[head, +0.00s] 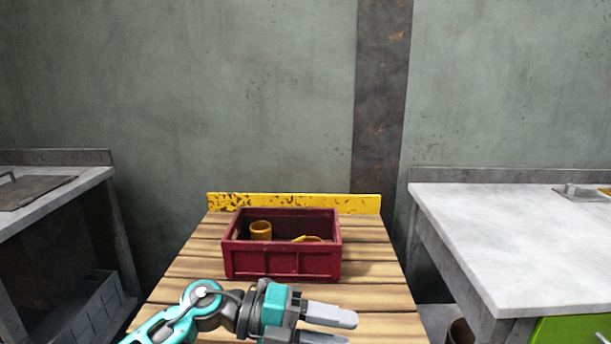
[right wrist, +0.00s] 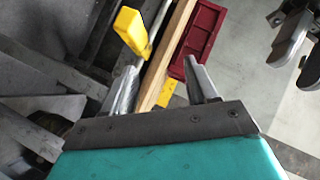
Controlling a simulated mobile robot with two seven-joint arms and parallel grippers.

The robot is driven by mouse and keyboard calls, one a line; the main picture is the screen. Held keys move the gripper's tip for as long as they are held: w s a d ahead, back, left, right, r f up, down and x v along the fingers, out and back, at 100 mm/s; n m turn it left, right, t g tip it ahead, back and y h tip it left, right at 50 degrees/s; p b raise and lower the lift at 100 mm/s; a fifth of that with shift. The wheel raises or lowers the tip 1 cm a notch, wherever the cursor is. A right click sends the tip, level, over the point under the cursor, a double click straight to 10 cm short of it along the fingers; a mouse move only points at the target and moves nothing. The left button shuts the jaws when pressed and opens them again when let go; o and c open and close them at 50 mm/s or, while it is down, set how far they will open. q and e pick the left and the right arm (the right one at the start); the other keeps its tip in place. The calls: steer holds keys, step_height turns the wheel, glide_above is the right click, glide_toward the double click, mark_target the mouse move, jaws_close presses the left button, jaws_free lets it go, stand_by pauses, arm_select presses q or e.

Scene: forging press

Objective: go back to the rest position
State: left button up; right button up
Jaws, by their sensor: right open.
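My left gripper (head: 340,327) reaches in from the lower left in the head view, over the near part of the wooden table (head: 385,262), in front of the red crate (head: 283,264). Its two grey fingers are apart with nothing between them. What looks like its fingers also shows at the top right of the right wrist view (right wrist: 294,42). My right gripper (right wrist: 160,68) shows only in the right wrist view. Its fingers are spread and no object is held between them.
The crate holds an orange-brown cylinder (head: 261,231) and a yellow item (head: 306,239). A grey bench (head: 520,240) stands right, another (head: 60,206) left. The right wrist view shows a yellow block (right wrist: 132,31) on a metal rod beyond the fingers; I cannot tell what it is.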

arm_select(q)
steer(key=a+f+n+t+y, duration=0.3)
steer(key=a+n+t, duration=0.2)
steer(key=n+t, duration=0.6)
steer(key=a+f+n+t+y, duration=0.3)
steer(key=a+n+t, duration=0.35)
steer(key=n, duration=0.85)
steer(key=s+a+f+n+g+y, duration=0.3)
steer(key=s+a+f+n, duration=0.1)
steer(key=s+f, duration=0.25)
steer(key=s+a+f+n+g+y, duration=0.25)
steer(key=s+f+n+y, duration=0.2)
steer(key=f, duration=0.35)
arm_select(e)
steer(key=s+f+n+g+h, duration=0.1)
steer(key=s+f+n+h, duration=0.45)
steer(key=s+n, duration=0.3)
arm_select(q)
steer(key=s+a+r+p, duration=0.2)
steer(key=r+p, duration=0.6)
steer(key=p, duration=0.5)
steer(key=shift+s+a+r, duration=0.25)
steer(key=shift+a+r, duration=0.05)
steer(key=shift+a, duration=0.55)
arm_select(e)
steer(key=s+d+r, duration=0.2)
steer(key=d+r, duration=0.1)
steer(key=r, duration=0.5)
steer(key=shift+d+h, duration=0.3)
steer(key=shift+h, duration=0.05)
